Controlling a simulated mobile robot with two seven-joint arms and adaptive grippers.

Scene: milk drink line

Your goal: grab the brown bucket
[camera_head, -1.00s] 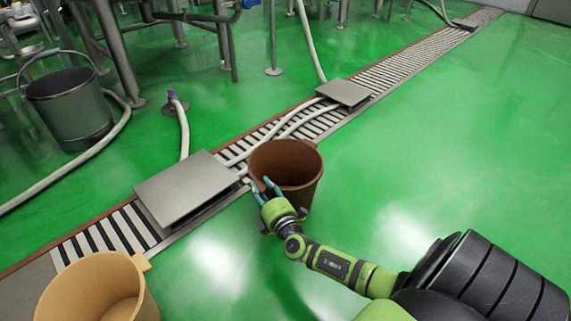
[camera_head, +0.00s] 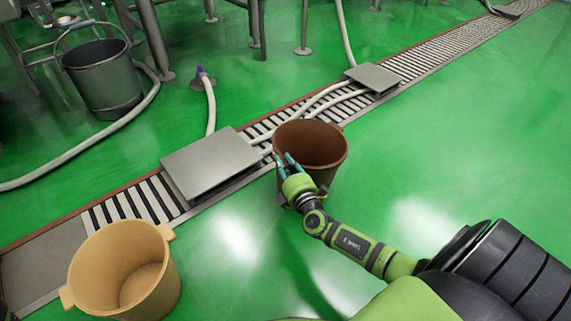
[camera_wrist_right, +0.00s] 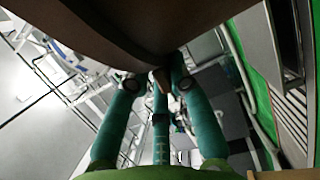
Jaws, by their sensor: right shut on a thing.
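The brown bucket (camera_head: 325,145) is upright and open at the top, beside the floor grate in the head view. My right gripper (camera_head: 288,163) is at its near left rim and is shut on it. In the right wrist view the teal fingers (camera_wrist_right: 160,85) meet at the bucket's dark brown wall (camera_wrist_right: 150,25), which fills the top of the picture. Part of the bucket's near side is hidden by the gripper. I cannot tell whether the bucket's base touches the floor. My left gripper is not in view.
A tan bucket (camera_head: 88,266) stands at the lower left. A dark metal bucket (camera_head: 108,80) stands at the upper left by a white hose. A grate (camera_head: 150,203) with metal plates (camera_head: 210,163) crosses the floor diagonally. Green floor to the right is free.

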